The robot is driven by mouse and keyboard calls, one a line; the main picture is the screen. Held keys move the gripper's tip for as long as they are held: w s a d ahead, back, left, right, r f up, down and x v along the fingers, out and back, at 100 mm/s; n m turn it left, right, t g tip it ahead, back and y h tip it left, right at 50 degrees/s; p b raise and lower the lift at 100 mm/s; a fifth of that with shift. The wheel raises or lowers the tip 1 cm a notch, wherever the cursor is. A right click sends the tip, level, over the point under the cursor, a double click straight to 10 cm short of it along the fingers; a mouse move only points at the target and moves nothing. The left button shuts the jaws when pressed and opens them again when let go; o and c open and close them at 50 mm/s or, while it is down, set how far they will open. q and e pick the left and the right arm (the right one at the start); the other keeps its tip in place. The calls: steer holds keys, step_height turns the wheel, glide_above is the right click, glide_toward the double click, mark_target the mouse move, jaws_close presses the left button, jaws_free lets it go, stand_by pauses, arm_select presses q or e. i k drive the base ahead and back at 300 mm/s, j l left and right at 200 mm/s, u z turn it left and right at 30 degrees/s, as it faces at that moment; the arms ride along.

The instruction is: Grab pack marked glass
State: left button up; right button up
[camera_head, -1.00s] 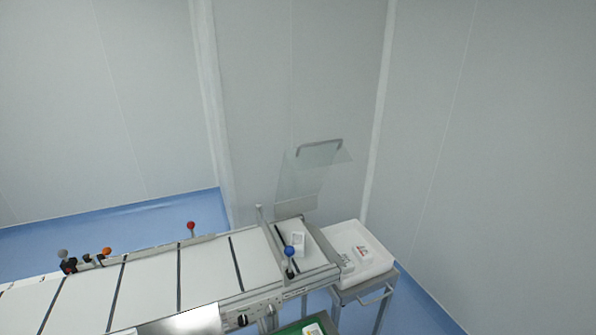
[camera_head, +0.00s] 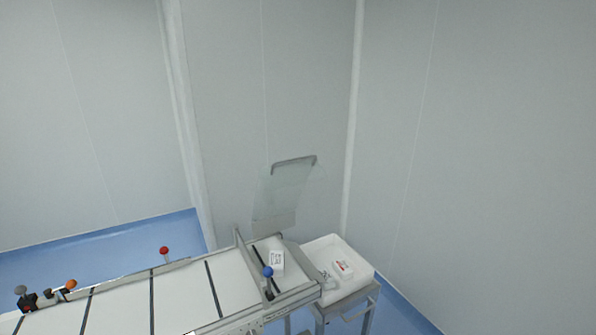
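A small white pack (camera_head: 277,262) with dark print lies near the right end of the conveyor, beside a blue knob. Another white pack (camera_head: 343,267) with a red mark lies in the white tray (camera_head: 361,284) past the conveyor's end. The print on both is too small to read, so I cannot tell which one is marked glass. Neither of my grippers is in view.
The white conveyor (camera_head: 184,295) with dark cross bars runs along the bottom left. A clear raised guard (camera_head: 282,195) stands over its right end. Blue (camera_head: 268,272) and red (camera_head: 164,251) knobs stick up at its edges. Walls close in behind and right.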

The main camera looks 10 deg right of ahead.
mark_target(277, 258)
steer(key=k+l+u, duration=0.1)
steer(key=l+u, duration=0.25)
steer(key=k+l+u, duration=0.1)
steer(key=u, duration=0.3)
steer(key=k+l+u, duration=0.1)
steer(key=u, duration=0.25)
steer(key=k, duration=0.1)
